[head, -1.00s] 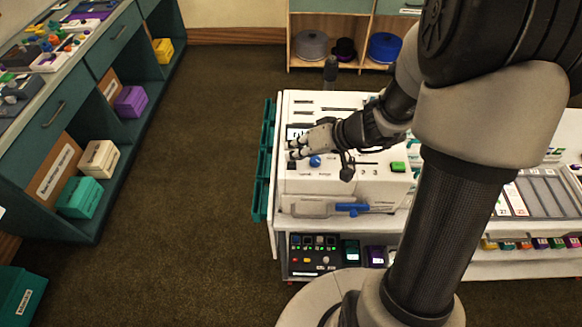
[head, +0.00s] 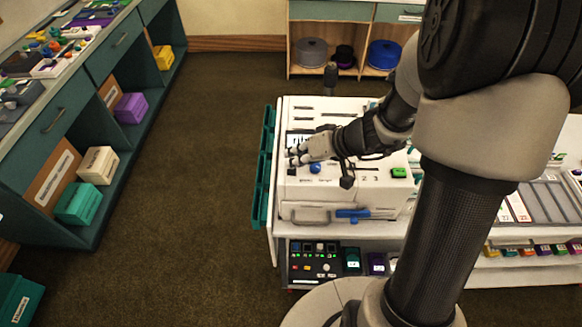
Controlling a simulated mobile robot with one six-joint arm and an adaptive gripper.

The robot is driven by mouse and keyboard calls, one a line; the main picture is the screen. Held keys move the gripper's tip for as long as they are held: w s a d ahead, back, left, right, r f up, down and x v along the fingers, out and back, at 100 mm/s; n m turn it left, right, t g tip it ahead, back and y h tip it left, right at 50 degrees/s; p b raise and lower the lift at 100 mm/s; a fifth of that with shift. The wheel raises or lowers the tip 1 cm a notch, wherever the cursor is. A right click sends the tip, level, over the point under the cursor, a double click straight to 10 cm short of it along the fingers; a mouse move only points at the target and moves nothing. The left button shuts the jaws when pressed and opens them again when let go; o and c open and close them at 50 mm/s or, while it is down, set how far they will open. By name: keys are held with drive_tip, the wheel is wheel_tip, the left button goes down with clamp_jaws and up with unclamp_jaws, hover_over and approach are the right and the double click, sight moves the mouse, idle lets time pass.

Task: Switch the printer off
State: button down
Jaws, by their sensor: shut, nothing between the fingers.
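The printer (head: 330,190) appears to be the white machine on the white bench, with slots on top, a dark display (head: 299,140), a blue round knob (head: 315,169) and a green button (head: 399,172). My gripper (head: 293,157) is shut and empty. It is over the left part of the machine's top, between the display and the blue knob in the picture. I cannot tell whether its fingertips touch the surface. My gripper and wrist hide part of the panel. The small labels are too blurred to read.
A black panel (head: 314,261) with small lit buttons sits on the shelf below. A blue-handled tool (head: 354,214) lies at the machine's front. A teal rack (head: 263,165) hangs on the bench's left side. The carpet to the left is clear, up to a teal counter (head: 75,115).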

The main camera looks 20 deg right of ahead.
drive_tip(key=shift+f, duration=0.1)
idle(0.6)
drive_tip(key=shift+f+b, duration=0.35)
drive_tip(key=shift+b, duration=0.45)
drive_tip(key=shift+r+b, duration=0.3)
drive_tip(key=shift+b, duration=0.05)
drive_tip(key=shift+r, duration=0.15)
drive_tip(key=shift+r+p, duration=1.25)
drive_tip(key=shift+r, duration=1.7)
